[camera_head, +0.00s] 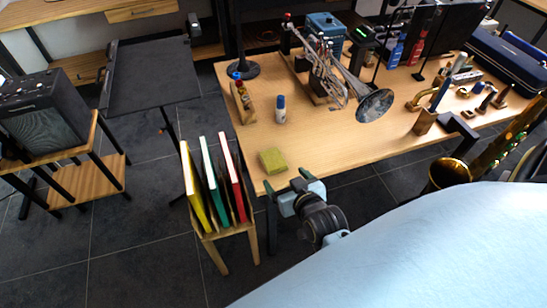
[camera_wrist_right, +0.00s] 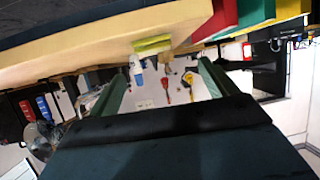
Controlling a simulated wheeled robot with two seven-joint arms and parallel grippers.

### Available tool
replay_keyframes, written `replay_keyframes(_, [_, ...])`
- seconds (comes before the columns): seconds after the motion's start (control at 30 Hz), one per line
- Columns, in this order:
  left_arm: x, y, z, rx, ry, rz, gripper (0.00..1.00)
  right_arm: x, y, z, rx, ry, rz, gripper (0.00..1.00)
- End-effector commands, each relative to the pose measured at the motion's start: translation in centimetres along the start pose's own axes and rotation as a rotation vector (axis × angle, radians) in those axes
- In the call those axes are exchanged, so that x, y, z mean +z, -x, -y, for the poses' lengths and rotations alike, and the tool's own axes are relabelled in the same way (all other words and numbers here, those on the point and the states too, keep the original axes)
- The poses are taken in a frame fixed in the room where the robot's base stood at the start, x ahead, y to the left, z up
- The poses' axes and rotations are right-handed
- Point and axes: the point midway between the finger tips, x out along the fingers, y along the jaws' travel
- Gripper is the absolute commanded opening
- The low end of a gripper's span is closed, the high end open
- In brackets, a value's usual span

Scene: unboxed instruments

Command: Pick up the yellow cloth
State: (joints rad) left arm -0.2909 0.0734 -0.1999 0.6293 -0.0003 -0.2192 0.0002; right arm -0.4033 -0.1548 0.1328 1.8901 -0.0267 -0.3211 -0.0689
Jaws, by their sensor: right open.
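The yellow cloth (camera_head: 273,161) is a small folded yellow-green pad lying flat on the wooden table near its front left corner. It also shows in the right wrist view (camera_wrist_right: 152,44), beyond the fingers and close to the table's edge. My right gripper (camera_head: 286,183) is at the table's front edge, just in front of the cloth and apart from it. Its two green fingers (camera_wrist_right: 160,82) are spread with nothing between them. My left gripper is not in view.
The wooden table (camera_head: 340,140) holds a white bottle (camera_head: 281,109) behind the cloth and a trumpet (camera_head: 335,75) farther back. A rack with yellow, green and red folders (camera_head: 233,178) stands left of the table. A saxophone (camera_head: 455,172) stands at right. The tabletop right of the cloth is clear.

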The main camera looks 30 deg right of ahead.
Motion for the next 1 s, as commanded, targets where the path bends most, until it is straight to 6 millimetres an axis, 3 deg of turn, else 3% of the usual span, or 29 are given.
replay_keyframes(0.13, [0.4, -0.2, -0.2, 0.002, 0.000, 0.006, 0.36, -1.4, -0.8, -0.5, 0.014, -0.006, -0.033, 0.85])
replay_keyframes(0.4, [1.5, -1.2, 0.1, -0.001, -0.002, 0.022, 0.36, -1.4, -6.0, -0.5, 0.012, -0.006, -0.032, 0.85])
replay_keyframes(0.73, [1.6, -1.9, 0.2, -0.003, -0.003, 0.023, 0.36, -1.5, -8.9, -0.7, 0.013, -0.006, -0.032, 0.85])
replay_keyframes(1.0, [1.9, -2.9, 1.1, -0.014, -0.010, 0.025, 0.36, -1.4, -12.7, -1.1, 0.012, -0.006, -0.031, 0.85])
